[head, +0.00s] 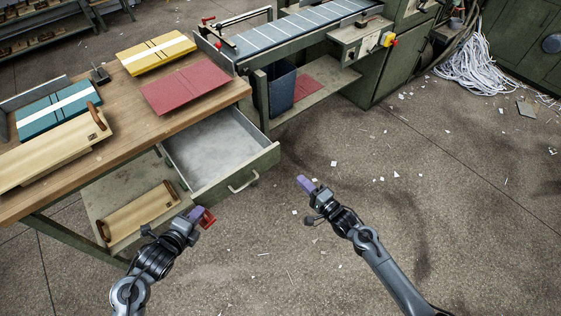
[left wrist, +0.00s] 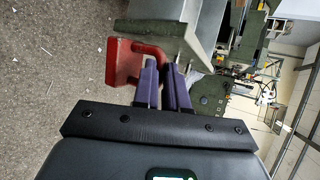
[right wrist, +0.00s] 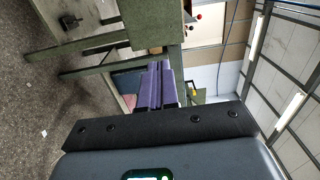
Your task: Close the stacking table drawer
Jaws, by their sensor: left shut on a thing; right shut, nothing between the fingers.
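The stacking table's green drawer (head: 222,187) is pulled out and empty, with a pale grey inside and a silver handle (head: 243,182) on its front. My left gripper (head: 199,214) is below and left of the handle in the head view, apart from the drawer. It is shut on a red C-shaped piece (head: 207,219), which also shows beside the purple fingers in the left wrist view (left wrist: 125,62). My right gripper (head: 306,184) is shut and empty, to the right of the drawer front. Its closed purple fingers show in the right wrist view (right wrist: 160,86).
The wooden tabletop (head: 128,104) carries a maroon board (head: 185,88), a yellow board (head: 157,53), a teal board (head: 52,110) and a wooden board (head: 55,150). Another wooden board (head: 138,211) lies on the lower shelf. A conveyor (head: 290,33) stands behind. The floor in front has only paper scraps.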

